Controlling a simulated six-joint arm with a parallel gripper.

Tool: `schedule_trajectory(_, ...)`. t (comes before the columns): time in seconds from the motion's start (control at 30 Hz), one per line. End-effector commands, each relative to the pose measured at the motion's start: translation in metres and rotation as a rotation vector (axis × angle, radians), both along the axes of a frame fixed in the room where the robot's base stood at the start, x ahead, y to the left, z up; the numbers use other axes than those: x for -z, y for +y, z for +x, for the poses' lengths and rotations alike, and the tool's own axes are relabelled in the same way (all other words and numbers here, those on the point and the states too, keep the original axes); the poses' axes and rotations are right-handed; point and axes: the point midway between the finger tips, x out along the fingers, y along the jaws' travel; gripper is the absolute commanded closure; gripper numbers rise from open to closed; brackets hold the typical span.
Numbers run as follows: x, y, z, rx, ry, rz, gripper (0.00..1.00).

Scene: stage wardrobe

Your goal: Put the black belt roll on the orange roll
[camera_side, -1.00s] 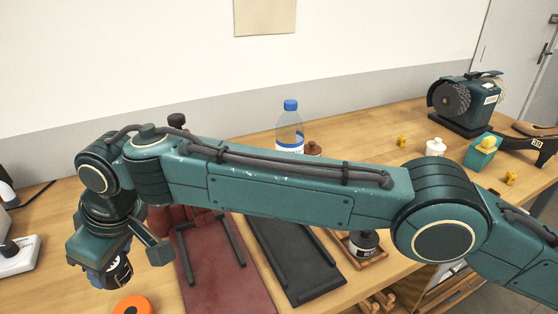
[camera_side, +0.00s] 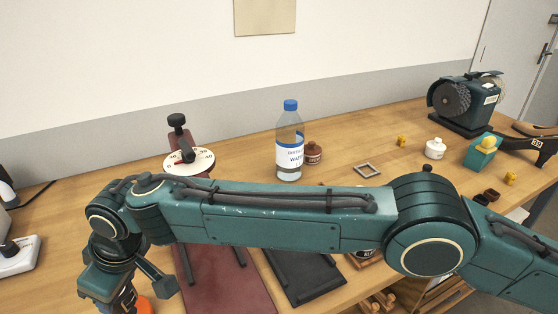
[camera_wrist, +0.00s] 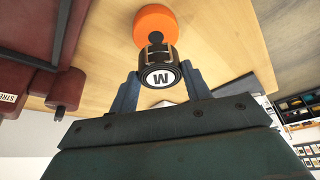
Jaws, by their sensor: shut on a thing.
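My gripper (camera_wrist: 160,76) is shut on the black belt roll (camera_wrist: 157,54), whose white end marked M faces the wrist camera. The roll also shows, mostly hidden by the gripper, at the lower left of the side view (camera_side: 125,299). The orange roll (camera_wrist: 152,20) lies on the wooden table just beyond the black roll in the wrist view, its dark centre partly covered by it. In the side view the orange roll (camera_side: 145,305) peeks out right behind my gripper. I cannot tell whether the two rolls touch.
A dark red press with a white dial (camera_side: 189,160) stands behind my arm, and a black tray (camera_side: 303,278) lies right of its base. A water bottle (camera_side: 289,145) and a brown jar (camera_side: 313,153) stand farther back. A white switch box (camera_side: 18,254) sits at the left.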

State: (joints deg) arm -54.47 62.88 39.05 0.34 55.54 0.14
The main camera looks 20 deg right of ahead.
Motion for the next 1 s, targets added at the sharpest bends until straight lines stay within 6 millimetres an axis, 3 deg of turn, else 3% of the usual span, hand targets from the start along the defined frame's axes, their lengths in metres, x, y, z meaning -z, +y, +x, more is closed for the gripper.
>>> schedule_trajectory(0.4, 0.037, 0.000, 0.000, 0.000, 0.001, -0.002, 0.77)
schedule_trajectory(0.87, 0.042, 0.000, 0.000, 0.000, 0.000, 0.000, 0.77)
schedule_trajectory(0.9, 0.042, 0.000, 0.000, 0.000, 0.001, -0.001, 0.48)
schedule_trajectory(1.0, 0.042, 0.000, 0.000, 0.000, 0.001, -0.001, 0.30)
